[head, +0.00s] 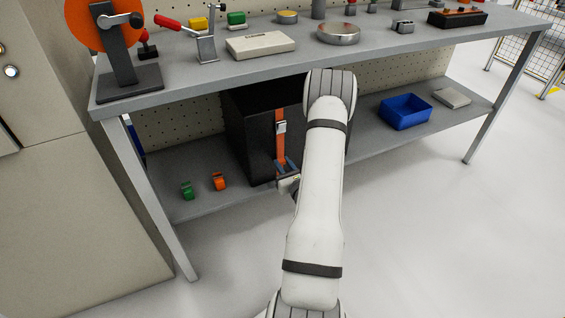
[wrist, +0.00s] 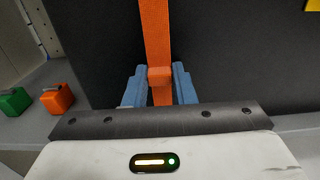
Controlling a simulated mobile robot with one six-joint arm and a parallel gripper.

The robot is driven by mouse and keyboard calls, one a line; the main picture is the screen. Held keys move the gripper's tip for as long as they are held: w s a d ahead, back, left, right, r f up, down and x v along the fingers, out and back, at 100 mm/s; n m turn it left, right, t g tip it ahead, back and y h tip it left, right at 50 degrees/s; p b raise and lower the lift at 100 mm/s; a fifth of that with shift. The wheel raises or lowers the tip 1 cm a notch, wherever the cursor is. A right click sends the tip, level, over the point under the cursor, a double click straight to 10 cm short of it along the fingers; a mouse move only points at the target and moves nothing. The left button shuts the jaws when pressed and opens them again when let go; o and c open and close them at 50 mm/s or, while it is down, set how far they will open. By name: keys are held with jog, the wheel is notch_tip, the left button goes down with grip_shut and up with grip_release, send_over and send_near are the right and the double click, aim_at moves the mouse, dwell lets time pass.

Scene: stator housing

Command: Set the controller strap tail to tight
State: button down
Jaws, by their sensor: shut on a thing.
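The controller is a black box (head: 249,133) on the lower shelf, and its dark front face fills much of the wrist view (wrist: 220,60). An orange strap (head: 280,147) runs down its front through a light buckle (head: 281,127). The lower part of the strap, its tail (wrist: 160,86), sits between the blue fingers of my gripper (wrist: 159,88). My gripper, also seen in the head view (head: 286,168), is shut on the strap tail. The buckle is out of the wrist view. My arm hides the right part of the box in the head view.
A green block (head: 187,190) and an orange block (head: 219,181) stand left of the box on the lower shelf. A blue bin (head: 405,111) and a grey slab (head: 452,98) are to the right. The bench top (head: 185,78) overhangs the shelf.

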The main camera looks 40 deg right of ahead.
jog(key=shift+s+a+f, duration=0.1)
jog(key=shift+f, duration=0.35)
jog(key=c, duration=1.5)
grip_release()
jog(key=shift+f, duration=0.1)
jog(key=shift+c, duration=0.2)
jog(key=o, duration=0.3)
jog(key=shift+o, duration=0.2)
jog(key=shift+r, duration=0.2)
jog(key=p+v, duration=0.2)
jog(key=v, duration=0.5)
jog(key=shift+s, duration=0.3)
